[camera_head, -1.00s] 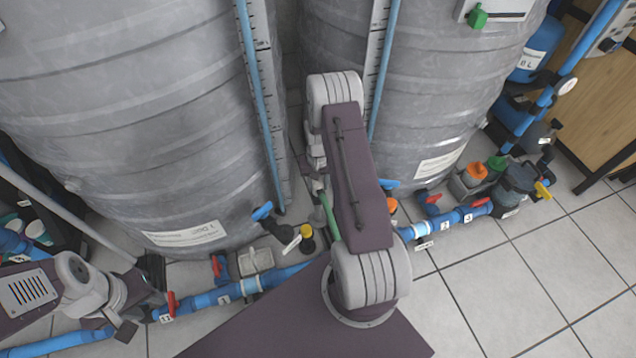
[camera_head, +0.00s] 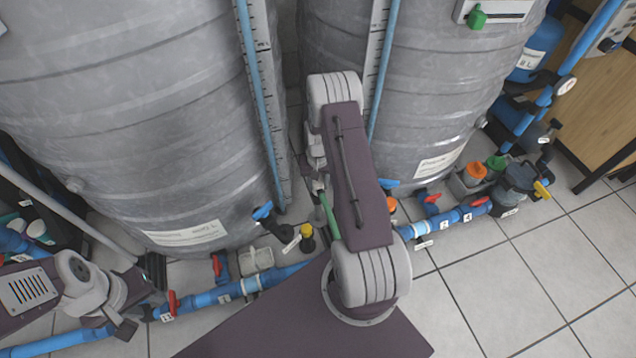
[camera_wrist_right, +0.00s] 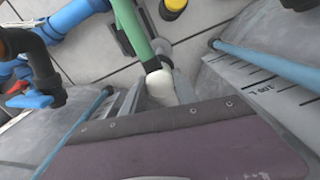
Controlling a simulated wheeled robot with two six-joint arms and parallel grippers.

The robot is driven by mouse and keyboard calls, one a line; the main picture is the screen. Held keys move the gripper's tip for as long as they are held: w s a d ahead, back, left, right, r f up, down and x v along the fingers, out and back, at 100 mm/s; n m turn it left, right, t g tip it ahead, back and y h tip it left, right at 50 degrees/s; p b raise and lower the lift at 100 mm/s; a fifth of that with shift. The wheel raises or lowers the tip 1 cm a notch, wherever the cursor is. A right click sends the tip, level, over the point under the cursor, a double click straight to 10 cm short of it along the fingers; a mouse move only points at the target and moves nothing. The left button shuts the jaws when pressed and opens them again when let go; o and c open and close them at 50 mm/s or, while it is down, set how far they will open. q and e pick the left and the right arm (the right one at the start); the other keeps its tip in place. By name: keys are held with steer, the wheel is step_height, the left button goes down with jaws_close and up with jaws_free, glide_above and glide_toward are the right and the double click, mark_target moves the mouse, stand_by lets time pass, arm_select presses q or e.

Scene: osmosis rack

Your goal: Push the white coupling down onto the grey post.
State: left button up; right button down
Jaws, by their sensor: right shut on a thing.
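The white coupling (camera_wrist_right: 160,86) is at the end of a green tube (camera_wrist_right: 130,28) in the right wrist view. My right gripper (camera_wrist_right: 162,92) is shut on it, with grey fingers on both sides. In the head view the green tube (camera_head: 329,215) shows beside my right arm, which hides most of the gripper and the coupling. A grey round part (camera_wrist_right: 188,52) shows just beyond the coupling in the wrist view; I cannot tell whether it is the grey post or whether they touch. My left gripper (camera_head: 139,305) is at the lower left, by the blue pipe, its jaw opening unclear.
Two large grey tanks (camera_head: 130,130) fill the back. A blue pipe (camera_head: 235,291) with red-handled valves runs along their front. A yellow-capped fitting (camera_head: 307,231) and a blue-handled valve (camera_head: 262,211) stand close to my right arm. Tiled floor (camera_head: 520,270) is clear at the right.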

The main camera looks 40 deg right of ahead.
mark_target(318, 183)
steer(key=shift+f, duration=0.35)
steer(key=c, duration=0.9)
jaws_free()
step_height(318, 183, up, 9)
steer(key=p, duration=0.6)
steer(key=shift+r, duration=0.1)
